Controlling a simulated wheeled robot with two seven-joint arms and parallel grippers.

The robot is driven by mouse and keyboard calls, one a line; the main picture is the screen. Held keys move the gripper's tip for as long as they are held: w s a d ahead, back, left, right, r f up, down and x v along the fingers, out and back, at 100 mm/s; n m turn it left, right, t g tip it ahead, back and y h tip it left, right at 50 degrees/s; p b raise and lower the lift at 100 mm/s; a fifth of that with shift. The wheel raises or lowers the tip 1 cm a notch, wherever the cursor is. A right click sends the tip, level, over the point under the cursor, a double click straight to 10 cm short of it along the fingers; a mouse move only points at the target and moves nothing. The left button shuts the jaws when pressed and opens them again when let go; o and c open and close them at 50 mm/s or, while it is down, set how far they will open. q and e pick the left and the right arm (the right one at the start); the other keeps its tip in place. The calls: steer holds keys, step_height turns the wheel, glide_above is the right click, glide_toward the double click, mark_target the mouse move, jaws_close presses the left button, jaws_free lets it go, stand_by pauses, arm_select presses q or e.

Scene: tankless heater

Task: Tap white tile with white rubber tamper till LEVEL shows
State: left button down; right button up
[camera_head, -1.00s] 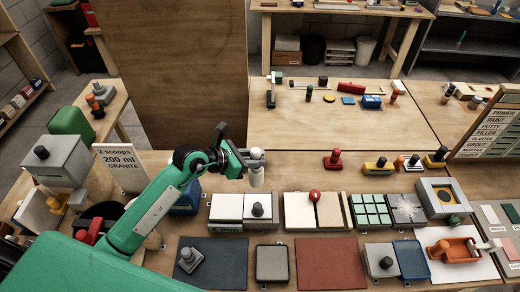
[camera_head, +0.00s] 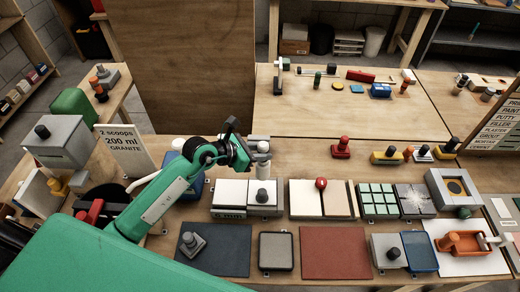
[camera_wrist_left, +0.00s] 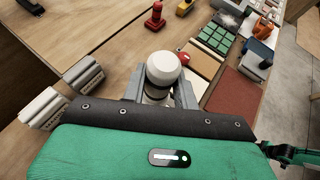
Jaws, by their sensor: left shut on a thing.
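My left gripper (camera_head: 262,148) is shut on the white rubber tamper (camera_head: 263,165). In the left wrist view the tamper's round white head (camera_wrist_left: 163,68) sits between the two grey fingers. A white tile (camera_head: 231,192) lies on a base labelled 6 mm. No LEVEL reading is visible.
A tan panel with a red knob (camera_head: 321,184) and a green tile grid (camera_head: 377,197) lie to the right. Dark (camera_head: 225,262) and red (camera_head: 335,262) mats are in front. A red-handled stamp (camera_head: 341,148) stands behind. The bench (camera_head: 300,160) behind the tiles is mostly clear.

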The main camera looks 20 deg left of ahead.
mark_target(257, 164)
arm_select(q)
steer(key=shift+f, duration=0.1)
stand_by(0.3)
steer(key=shift+f, duration=0.1)
step_height(257, 164, down, 6)
steer(key=b, duration=0.5)
steer(key=shift+f, duration=0.25)
steer(key=shift+r+p, duration=0.4)
step_height(257, 164, up, 6)
steer(key=p, duration=0.5)
steer(key=shift+f+b, duration=0.2)
steer(key=shift+b, duration=0.1)
